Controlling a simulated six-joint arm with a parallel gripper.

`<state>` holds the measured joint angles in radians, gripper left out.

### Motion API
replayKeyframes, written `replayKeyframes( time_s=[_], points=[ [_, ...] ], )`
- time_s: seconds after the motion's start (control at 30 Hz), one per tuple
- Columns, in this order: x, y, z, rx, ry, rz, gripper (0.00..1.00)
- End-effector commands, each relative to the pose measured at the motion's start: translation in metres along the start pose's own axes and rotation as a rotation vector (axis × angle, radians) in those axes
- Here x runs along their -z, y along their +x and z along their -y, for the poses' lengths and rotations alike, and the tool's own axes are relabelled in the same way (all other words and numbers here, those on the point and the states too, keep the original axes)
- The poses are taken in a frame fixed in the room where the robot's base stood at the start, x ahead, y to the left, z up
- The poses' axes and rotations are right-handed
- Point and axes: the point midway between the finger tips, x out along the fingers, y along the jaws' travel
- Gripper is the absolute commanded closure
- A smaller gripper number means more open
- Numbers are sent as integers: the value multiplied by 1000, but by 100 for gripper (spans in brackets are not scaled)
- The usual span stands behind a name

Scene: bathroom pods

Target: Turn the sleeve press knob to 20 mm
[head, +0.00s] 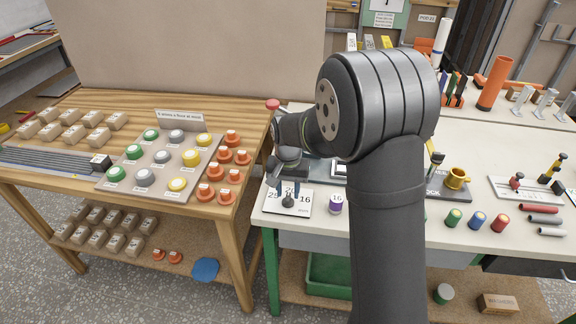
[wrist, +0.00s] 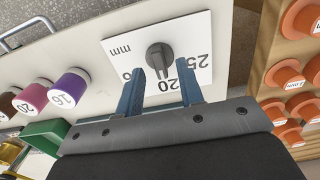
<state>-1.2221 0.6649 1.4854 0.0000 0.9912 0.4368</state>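The sleeve press knob (wrist: 158,56) is dark grey and sits on a white dial plate (wrist: 198,28) marked mm, 25 and 20, with another number partly hidden at the left. Its raised bar runs roughly up and down in the wrist view, with its lower end toward the 20; which end is the pointer I cannot tell. The head view shows the plate (head: 302,211) at the bench's front left corner, with 25 and 16 readable. My gripper (wrist: 160,76) is open, its blue fingers apart. The knob shows beyond and between the tips, apparently not gripped.
Orange knobs (head: 206,192) fill the wooden table's right edge, across a narrow gap.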

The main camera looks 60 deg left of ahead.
Motion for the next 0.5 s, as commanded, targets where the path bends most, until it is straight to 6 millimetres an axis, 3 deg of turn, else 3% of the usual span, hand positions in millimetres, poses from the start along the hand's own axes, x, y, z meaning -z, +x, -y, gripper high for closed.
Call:
replayKeyframes(
  time_s=[0.5],
  points=[
    [0,-121,0,2,0,-4,65]
  ],
)
